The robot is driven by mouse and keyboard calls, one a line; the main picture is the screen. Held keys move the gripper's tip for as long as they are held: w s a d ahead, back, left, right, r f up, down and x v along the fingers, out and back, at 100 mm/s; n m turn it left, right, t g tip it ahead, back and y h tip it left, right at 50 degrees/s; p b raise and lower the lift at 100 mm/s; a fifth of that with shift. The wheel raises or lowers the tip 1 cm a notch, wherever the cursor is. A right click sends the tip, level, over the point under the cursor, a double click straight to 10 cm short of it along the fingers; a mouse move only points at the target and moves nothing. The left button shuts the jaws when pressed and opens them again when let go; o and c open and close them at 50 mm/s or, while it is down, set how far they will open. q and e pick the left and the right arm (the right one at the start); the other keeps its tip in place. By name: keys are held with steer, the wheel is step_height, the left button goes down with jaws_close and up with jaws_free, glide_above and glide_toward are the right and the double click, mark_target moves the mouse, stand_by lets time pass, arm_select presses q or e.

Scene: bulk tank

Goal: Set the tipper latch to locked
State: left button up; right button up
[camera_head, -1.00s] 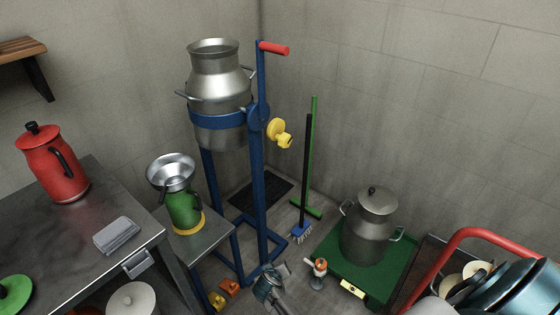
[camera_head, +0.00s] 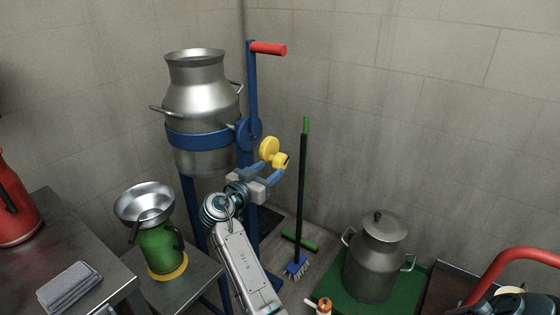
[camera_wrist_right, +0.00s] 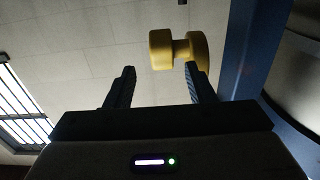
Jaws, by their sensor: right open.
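The tipper is a blue frame (camera_head: 247,90) that carries a steel milk can (camera_head: 200,95) upright in a blue band. The tipper latch, a yellow knob (camera_head: 269,150), sticks out on the right side of the frame, below the red handle (camera_head: 268,48). In the right wrist view the yellow knob (camera_wrist_right: 162,50) lies just beyond the fingertips, more toward the right finger. My right gripper (camera_head: 275,169) is open and empty, just below the knob. Whether a finger touches it I cannot tell. My left gripper is out of view.
A green can with a steel funnel (camera_head: 146,200) stands on a small steel table left of my right arm. A broom (camera_head: 301,190) leans at the wall behind. A lidded steel can (camera_head: 375,260) stands on a green platform at the right.

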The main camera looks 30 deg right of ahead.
mark_target(275, 164)
steer(key=x, duration=0.7)
steer(key=shift+w+a+p, duration=0.15)
steer(key=shift+w+p, duration=0.1)
steer(key=shift+p, duration=0.1)
steer(key=shift+s, duration=0.1)
steer(key=c, duration=1)
